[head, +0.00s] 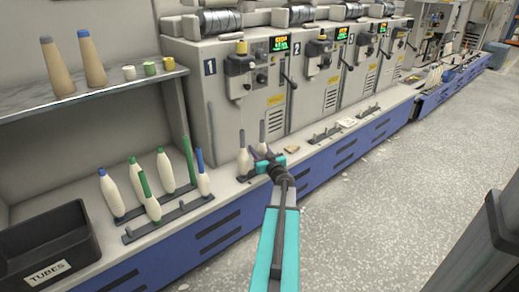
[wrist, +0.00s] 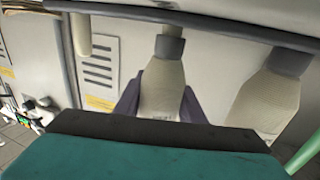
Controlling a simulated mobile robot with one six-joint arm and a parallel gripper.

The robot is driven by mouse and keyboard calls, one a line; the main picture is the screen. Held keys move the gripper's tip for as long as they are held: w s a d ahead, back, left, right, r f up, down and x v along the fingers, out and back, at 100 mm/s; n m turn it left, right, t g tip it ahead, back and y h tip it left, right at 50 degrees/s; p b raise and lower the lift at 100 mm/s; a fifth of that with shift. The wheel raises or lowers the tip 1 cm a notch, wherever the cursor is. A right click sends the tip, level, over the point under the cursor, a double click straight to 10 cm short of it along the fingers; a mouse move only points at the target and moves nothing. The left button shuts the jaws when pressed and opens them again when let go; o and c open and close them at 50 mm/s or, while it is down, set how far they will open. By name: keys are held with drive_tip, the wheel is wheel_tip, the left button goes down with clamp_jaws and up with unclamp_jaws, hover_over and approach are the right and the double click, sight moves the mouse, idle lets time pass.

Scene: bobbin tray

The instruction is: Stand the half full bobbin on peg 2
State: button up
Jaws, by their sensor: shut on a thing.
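My gripper (head: 268,162) is shut on a cream bobbin with a grey tube (head: 262,138), in front of the first machine. In the wrist view, which looks upside down, this bobbin (wrist: 160,90) stands between my purple fingers (wrist: 160,100). Its grey collar lies near a dark rail (wrist: 230,28). I cannot tell whether it sits on a peg or just above one. A second cream bobbin with a grey tube (head: 243,158) stands close on the left; it also shows in the wrist view (wrist: 268,98). Peg numbers are not readable.
Several bobbins with green or blue tubes, such as one white bobbin (head: 111,192), stand on racks to the left. A black tubes bin (head: 45,250) is at the far left. The first machine (head: 222,95) rises close behind. The floor (head: 385,190) at right is clear.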

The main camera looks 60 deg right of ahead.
drive_tip(key=shift+f, duration=0.45)
drive_tip(key=o, duration=0.8)
drive_tip(key=shift+p+v, duration=1.9)
drive_tip(key=shift+v, duration=3.55)
drive_tip(key=shift+a, duration=0.1)
